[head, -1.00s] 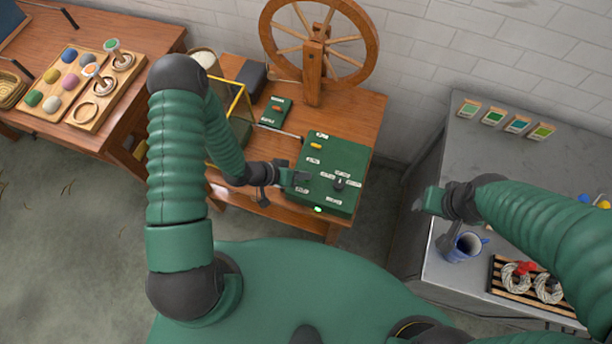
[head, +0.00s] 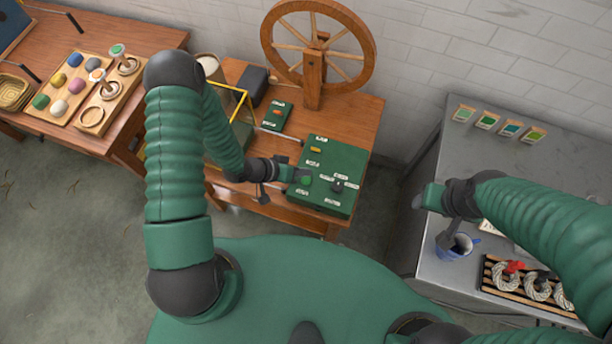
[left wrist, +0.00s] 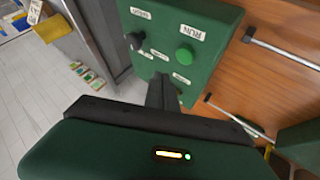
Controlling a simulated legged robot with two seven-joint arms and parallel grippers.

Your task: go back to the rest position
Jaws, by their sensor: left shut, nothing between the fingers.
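My left gripper (head: 298,178) is shut and empty, over the left side of the green control box (head: 345,160). In the left wrist view its dark fingers (left wrist: 163,92) are together at the near edge of the box (left wrist: 215,25). A round green button (left wrist: 185,55) marked RUN and a black knob (left wrist: 135,40) show on the box, apart from the fingers in that picture. My right gripper (head: 422,198) is by the left edge of the grey table (head: 440,150); its fingers are too small to judge.
The box stands on a wooden table (head: 355,110) with a spinning wheel (head: 313,95) and a yellow-edged frame (head: 240,100). A blue mug (head: 457,248) and a rack of skeins (head: 520,280) are below my right arm. Trays of coloured balls (head: 75,85) are far left.

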